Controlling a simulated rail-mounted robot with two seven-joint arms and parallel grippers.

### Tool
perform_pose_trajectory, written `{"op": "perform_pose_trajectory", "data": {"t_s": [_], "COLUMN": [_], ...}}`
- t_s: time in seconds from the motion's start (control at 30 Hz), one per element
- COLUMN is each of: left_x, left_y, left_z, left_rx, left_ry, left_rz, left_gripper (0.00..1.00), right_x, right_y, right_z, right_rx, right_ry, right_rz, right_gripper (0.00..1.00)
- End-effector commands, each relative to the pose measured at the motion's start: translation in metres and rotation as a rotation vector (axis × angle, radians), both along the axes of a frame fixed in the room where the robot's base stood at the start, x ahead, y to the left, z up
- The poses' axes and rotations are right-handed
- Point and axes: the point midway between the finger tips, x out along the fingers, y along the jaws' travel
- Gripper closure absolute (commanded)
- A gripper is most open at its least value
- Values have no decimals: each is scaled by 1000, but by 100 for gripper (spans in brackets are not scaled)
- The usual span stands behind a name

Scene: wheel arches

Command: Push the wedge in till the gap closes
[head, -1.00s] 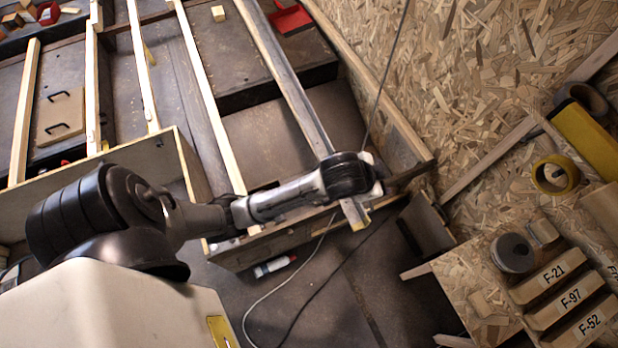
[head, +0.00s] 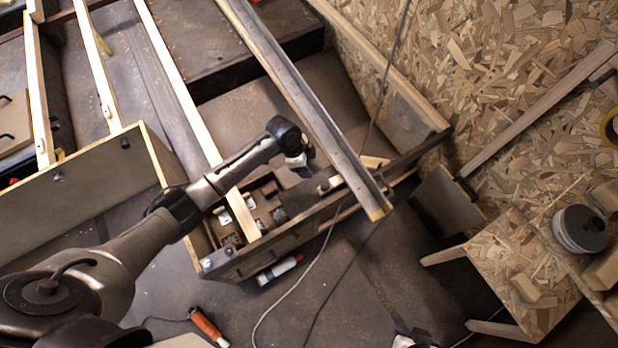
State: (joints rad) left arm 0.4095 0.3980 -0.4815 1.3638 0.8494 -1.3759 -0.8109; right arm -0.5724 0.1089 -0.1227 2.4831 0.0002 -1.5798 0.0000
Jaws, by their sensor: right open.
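My right gripper (head: 304,166) is over the long wooden box, just left of the long metal-faced beam (head: 310,108). Its jaws are open, and they look small and partly hidden by the wrist. A small pale block (head: 335,181) lies between the gripper and the beam. A pale, tapering wooden piece (head: 374,162) shows just right of the beam; it may be the wedge, but I cannot tell for sure. I cannot make out the gap or whether the gripper touches anything. My left gripper is not in view.
The box (head: 290,236) holds small items in compartments. Pale slats (head: 180,85) cross toward it. A white bottle (head: 279,269), an orange-handled tool (head: 207,325) and cables lie on the floor. A chipboard stand (head: 510,265) with a round tin (head: 580,229) is at right.

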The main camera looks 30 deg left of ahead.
Motion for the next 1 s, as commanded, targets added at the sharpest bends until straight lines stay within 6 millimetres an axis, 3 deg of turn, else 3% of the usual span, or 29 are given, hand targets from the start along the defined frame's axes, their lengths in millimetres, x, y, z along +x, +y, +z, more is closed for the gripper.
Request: {"op": "perform_pose_trajectory", "data": {"t_s": [0.23, 0.37, 0.8, 1.0], "left_x": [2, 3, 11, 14], "left_y": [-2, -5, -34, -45], "left_z": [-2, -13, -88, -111], "left_rx": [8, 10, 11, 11], "left_ry": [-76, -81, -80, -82], "left_rz": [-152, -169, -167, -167], "left_gripper": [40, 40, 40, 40], "right_x": [-6, -6, -4, -4], "right_y": [-4, -5, -5, -4], "right_z": [-5, -13, -58, -73], "right_rx": [-9, -15, -16, -14], "right_ry": [17, 17, 12, 12], "right_rz": [1, 5, 6, 5], "right_gripper": [57, 57, 57, 57]}}
